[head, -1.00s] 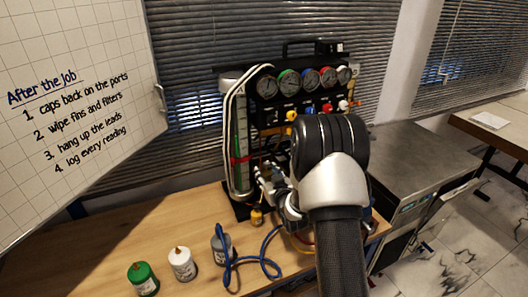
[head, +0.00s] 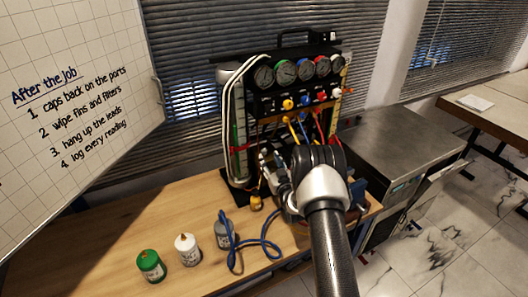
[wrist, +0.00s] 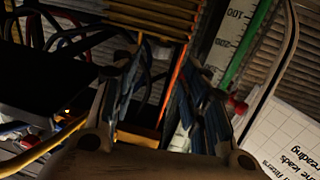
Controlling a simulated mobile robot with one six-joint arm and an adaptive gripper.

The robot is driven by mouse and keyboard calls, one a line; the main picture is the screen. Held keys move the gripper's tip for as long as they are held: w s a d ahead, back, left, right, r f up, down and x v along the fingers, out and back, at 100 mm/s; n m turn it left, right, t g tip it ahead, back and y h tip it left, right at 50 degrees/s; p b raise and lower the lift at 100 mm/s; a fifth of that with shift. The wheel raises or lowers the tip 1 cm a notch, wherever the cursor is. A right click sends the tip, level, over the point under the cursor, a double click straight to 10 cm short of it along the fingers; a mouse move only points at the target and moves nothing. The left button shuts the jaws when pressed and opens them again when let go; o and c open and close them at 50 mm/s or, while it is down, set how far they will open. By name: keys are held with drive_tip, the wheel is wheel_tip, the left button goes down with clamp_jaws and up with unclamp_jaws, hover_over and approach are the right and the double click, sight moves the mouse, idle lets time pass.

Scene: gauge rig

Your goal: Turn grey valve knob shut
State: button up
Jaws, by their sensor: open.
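The gauge rig (head: 258,108) stands on the wooden bench, with a row of coloured valve knobs under its gauges. A yellow knob (head: 288,104), a blue knob (head: 305,101) and a red knob (head: 321,97) show, with a pale, whitish-grey knob (head: 336,93) at the right end. I cannot tell for certain that this pale one is the grey knob. My gripper (head: 266,160) is in front of the rig's lower left part, below the knob row and apart from it. In the wrist view my gripper (wrist: 157,65) is open, with nothing held between its fingers; no valve knob is clear there.
Hoses hang in front of the rig, and a blue hose (head: 262,243) loops on the bench. A metal cabinet (head: 400,145) is at right.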

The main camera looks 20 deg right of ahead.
sight(265, 152)
drive_tip(key=w, duration=0.5)
drive_tip(key=w+d+b, duration=0.1)
drive_tip(key=w, duration=0.1)
drive_tip(key=shift+w, duration=0.3)
drive_tip(key=shift+a, duration=0.1)
drive_tip(key=shift+c, duration=0.6)
clamp_jaws()
